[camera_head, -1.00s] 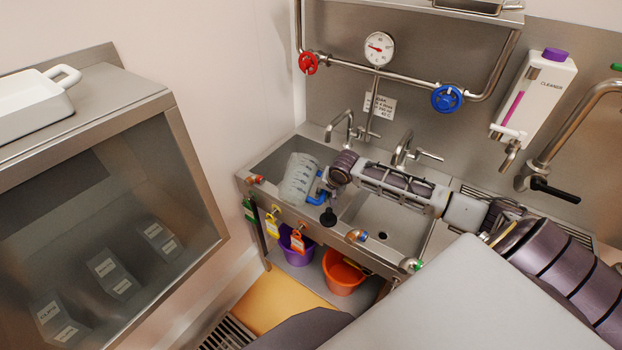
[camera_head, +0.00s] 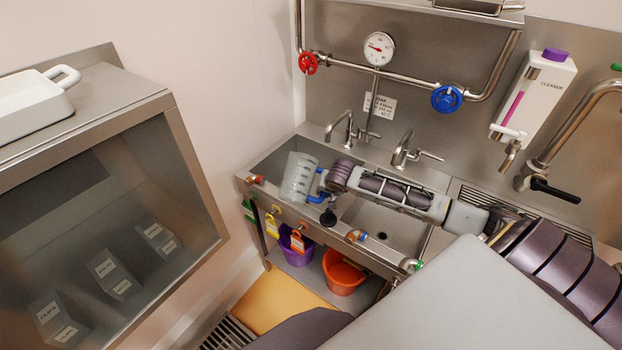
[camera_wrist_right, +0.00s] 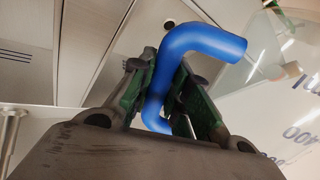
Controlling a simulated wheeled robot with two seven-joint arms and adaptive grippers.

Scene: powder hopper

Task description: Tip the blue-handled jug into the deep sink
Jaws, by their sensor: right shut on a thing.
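The blue-handled jug (camera_head: 298,177) is a clear, graduated vessel above the left basin (camera_head: 262,168) of the steel sink unit, close to upright in the head view. My right gripper (camera_head: 325,187) is shut on its blue handle (camera_head: 318,199). In the right wrist view the green-lined fingers (camera_wrist_right: 166,95) hold the blue handle (camera_wrist_right: 205,40), with part of the clear jug wall (camera_wrist_right: 292,125) at the right. The right basin (camera_head: 395,227) shows its drain. I cannot tell the basins' depths or see the jug's contents. My left gripper is not in view.
Taps (camera_head: 343,122) and (camera_head: 404,150) stand behind the basins. A pipe with a red valve (camera_head: 309,63), a blue valve (camera_head: 447,98) and a gauge (camera_head: 379,47) runs above. Purple (camera_head: 297,243) and orange (camera_head: 342,272) buckets sit below. A glass-fronted cabinet (camera_head: 195,165) stands left.

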